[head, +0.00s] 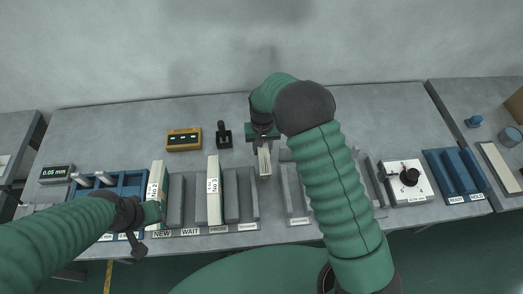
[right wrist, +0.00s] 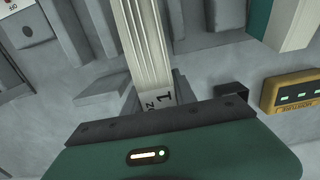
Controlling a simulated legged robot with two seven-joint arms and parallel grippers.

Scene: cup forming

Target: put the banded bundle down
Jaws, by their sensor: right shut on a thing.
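My right gripper (head: 264,135) is shut on a pale, ribbed, bar-shaped bundle (head: 265,162). In the right wrist view the held bundle (right wrist: 148,45) runs away from the jaw and shows printed marks, including a "1", near the jaw. It appears to be above the grey holders; any contact below is hidden. A pale bundle marked No 2 (head: 156,182) and one marked No 3 (head: 214,190) stand at the left and middle of the holders. My left gripper (head: 152,212) is beside the front end of the No 2 bundle. Its fingers cannot be made out.
Grey holder blocks (head: 231,195) line the table front, with labels including NEW, WAIT and PROBE. A yellow display box (head: 184,139) and a small black device (head: 223,135) stand behind. A white knob box (head: 407,190) and blue READY/HOLD tray (head: 447,181) are at right. The back table is mostly clear.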

